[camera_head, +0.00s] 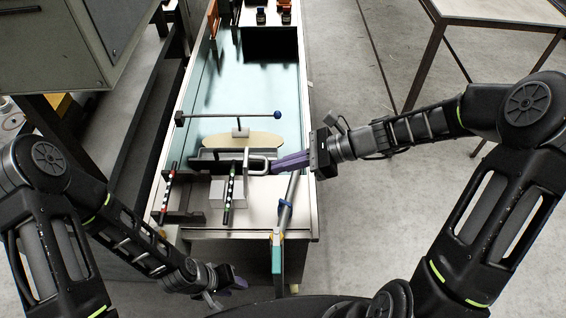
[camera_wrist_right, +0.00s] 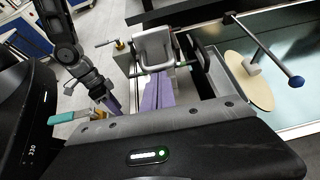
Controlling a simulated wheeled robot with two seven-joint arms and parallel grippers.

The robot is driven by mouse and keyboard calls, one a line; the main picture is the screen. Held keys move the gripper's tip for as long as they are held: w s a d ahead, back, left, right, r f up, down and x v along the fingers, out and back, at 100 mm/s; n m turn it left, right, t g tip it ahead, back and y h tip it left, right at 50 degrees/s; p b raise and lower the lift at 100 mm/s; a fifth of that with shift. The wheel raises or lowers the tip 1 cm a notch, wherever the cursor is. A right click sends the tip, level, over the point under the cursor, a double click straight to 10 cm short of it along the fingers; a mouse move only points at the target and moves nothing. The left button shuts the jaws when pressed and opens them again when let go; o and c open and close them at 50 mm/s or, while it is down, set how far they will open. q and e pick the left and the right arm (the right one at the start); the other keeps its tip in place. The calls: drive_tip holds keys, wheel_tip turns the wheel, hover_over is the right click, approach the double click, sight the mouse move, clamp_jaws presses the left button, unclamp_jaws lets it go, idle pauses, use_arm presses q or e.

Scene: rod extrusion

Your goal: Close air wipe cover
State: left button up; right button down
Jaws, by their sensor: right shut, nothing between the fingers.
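A grey metal loop-shaped piece (camera_head: 258,161), which seems to be part of the air wipe cover, sits at the near end of the tank; it shows as a grey frame in the right wrist view (camera_wrist_right: 154,48). My right gripper (camera_head: 275,166) comes from the right with its purple fingers shut and empty. Its tips (camera_wrist_right: 158,76) are right at the loop's edge; I cannot tell whether they touch. My left gripper (camera_head: 226,287) is low in front of the tank, away from the cover, with purple fingers; its opening is unclear.
A long water tank (camera_head: 308,150) runs away from me. A horizontal bar with a blue ball (camera_head: 278,115) crosses above it, over a beige disc (camera_head: 262,138).

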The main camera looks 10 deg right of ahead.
drive_tip(key=shift+r, duration=0.1)
drive_tip(key=shift+a+r+p, duration=0.25)
drive_tip(key=shift+a+p, duration=0.05)
drive_tip(key=shift+p, duration=0.2)
drive_tip(key=shift+a+r+h, duration=0.1)
drive_tip(key=shift+h, duration=0.2)
